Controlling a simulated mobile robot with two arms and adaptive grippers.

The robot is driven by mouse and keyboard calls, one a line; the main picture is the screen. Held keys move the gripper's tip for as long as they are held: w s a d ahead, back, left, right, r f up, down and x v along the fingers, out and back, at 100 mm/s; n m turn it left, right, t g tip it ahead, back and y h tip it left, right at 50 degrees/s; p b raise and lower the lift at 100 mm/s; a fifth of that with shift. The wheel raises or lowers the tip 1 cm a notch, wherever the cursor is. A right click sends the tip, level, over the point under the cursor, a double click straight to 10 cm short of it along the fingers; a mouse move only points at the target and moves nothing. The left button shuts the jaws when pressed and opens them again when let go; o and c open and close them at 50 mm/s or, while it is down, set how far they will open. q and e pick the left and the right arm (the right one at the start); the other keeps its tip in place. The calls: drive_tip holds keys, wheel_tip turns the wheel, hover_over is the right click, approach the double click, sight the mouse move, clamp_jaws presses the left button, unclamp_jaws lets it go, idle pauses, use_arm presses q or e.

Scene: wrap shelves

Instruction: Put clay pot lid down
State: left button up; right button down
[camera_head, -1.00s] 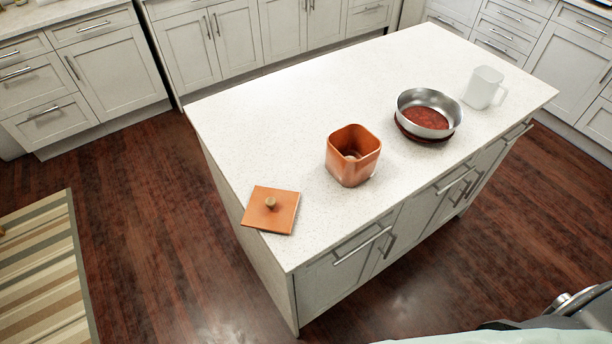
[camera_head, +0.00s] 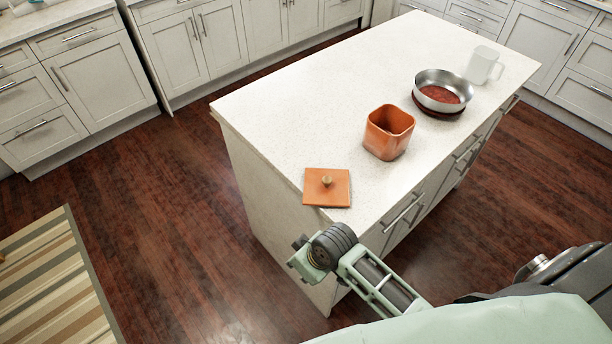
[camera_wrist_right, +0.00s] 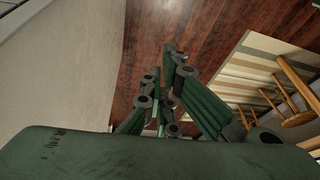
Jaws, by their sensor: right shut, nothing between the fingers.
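The orange square clay pot lid (camera_head: 327,187), with a small tan knob, lies flat on the near left corner of the island top, knob up. The open orange clay pot (camera_head: 389,132) stands upright to its right and farther back, apart from it. My right gripper (camera_head: 306,262) is just below and in front of the lid, beyond the counter edge, not touching it. In the right wrist view its dark green fingers (camera_wrist_right: 163,105) are shut and empty, over the floor. My left gripper is not in view.
A steel pan (camera_head: 443,91) on a dark red round base and a translucent pitcher (camera_head: 483,65) stand farther right on the island (camera_head: 290,110). The island's far left surface is clear. A striped rug (camera_head: 55,285) lies on the floor at left; a wooden chair (camera_wrist_right: 290,90) shows in the wrist view.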

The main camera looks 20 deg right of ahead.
drive_tip(key=w+a+r+n+y, duration=0.1)
drive_tip(key=w+a+r+n, duration=0.3)
drive_tip(key=r, duration=0.6)
wheel_tip(320, 180, up, 19)
drive_tip(key=n+g+h, duration=0.3)
drive_tip(key=n+h, duration=0.1)
drive_tip(key=n, duration=0.3)
hover_over(305, 188)
drive_tip(key=a, duration=0.4)
drive_tip(key=d+f+p, duration=0.1)
drive_tip(key=f, duration=0.2)
drive_tip(key=d+f+p, duration=0.1)
drive_tip(key=f+p, duration=0.1)
drive_tip(key=f, duration=0.1)
drive_tip(key=d+f+p, duration=0.2)
drive_tip(key=f, duration=0.1)
drive_tip(key=shift+f, duration=0.15)
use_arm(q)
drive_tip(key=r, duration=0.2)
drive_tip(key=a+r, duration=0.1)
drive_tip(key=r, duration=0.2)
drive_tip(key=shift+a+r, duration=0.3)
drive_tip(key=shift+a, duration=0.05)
